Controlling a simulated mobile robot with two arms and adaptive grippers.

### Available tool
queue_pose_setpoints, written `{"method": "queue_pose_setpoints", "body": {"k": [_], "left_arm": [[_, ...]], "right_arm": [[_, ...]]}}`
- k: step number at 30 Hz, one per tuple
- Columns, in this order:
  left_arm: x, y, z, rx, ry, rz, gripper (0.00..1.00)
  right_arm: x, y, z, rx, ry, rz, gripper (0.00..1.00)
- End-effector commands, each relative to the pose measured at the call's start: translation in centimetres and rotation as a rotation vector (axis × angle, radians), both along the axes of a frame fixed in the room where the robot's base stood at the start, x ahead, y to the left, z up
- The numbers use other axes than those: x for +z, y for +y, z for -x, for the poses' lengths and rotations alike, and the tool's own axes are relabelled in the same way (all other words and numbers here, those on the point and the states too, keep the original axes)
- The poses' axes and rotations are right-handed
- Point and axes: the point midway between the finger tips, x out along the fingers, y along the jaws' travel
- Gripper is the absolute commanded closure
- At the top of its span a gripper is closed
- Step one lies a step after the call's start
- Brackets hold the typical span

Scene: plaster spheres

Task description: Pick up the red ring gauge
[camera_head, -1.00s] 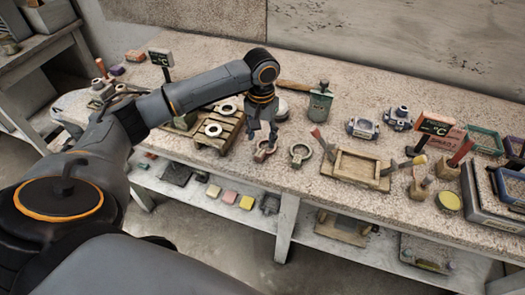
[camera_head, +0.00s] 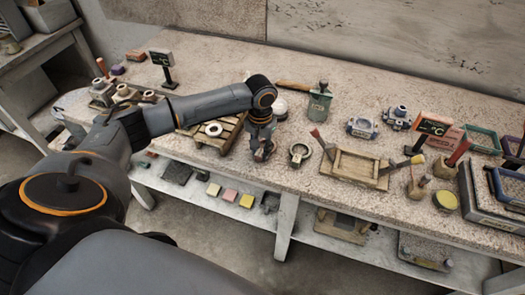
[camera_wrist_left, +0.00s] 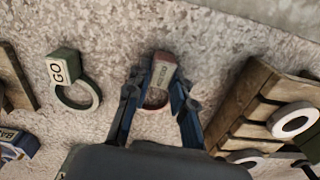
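The red ring gauge (camera_wrist_left: 163,72) lies on the bench top in the left wrist view, a ring with a red-ended, labelled handle. My left gripper (camera_wrist_left: 160,88) is down over it, with one finger on each side of the gauge. The fingers look apart, and I cannot see clear contact on both sides; part of the ring is hidden by the gripper. In the head view my left gripper (camera_head: 262,153) points down near the bench's front edge and hides most of the red gauge. My right gripper is not in view.
A green ring gauge marked GO (camera_wrist_left: 73,80) lies close by, also in the head view (camera_head: 300,153). A wooden pallet with white rings (camera_wrist_left: 240,105) stands on the other side. A wooden tray (camera_head: 345,168) and a green canister (camera_head: 319,104) are to the right.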

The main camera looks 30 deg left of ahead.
Motion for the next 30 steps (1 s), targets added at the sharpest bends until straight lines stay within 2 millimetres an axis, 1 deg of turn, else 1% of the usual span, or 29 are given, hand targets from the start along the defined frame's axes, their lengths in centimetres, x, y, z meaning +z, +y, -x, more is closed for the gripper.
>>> {"method": "queue_pose_setpoints", "body": {"k": [1, 2, 12, 17, 21, 22, 23, 27, 29, 30], "left_arm": [[0.0, 0.0, 0.0, 0.0, 0.0, 0.0, 0.94], [0.0, 0.0, 0.0, 0.0, 0.0, 0.0, 1.0], [0.2, 0.0, 0.0, 0.001, -0.001, 0.0, 1.0], [1.1, 0.0, -0.1, 0.002, -0.003, 0.001, 1.0], [3.2, 0.0, -0.2, 0.001, -0.004, 0.001, 1.0], [3.6, -0.3, 0.1, -0.003, -0.004, 0.002, 1.0], [4.1, -0.6, 0.5, -0.004, -0.002, 0.003, 1.0], [7.4, -2.4, 2.6, -0.007, -0.005, 0.001, 1.0], [8.8, -3.3, 3.5, -0.006, -0.006, 0.001, 1.0], [9.4, -3.9, 4.3, -0.007, -0.004, 0.001, 1.0]], "right_arm": [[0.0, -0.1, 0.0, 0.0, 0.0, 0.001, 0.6], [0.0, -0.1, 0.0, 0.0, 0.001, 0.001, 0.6], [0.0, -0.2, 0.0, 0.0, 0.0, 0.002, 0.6], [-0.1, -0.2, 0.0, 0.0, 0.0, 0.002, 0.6], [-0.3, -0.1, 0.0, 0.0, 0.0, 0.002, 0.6], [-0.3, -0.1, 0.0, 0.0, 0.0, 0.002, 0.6], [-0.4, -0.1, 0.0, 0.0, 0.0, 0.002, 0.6], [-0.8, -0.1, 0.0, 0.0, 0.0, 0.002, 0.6], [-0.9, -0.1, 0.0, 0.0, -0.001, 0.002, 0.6], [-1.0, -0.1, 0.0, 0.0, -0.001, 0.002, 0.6]]}}
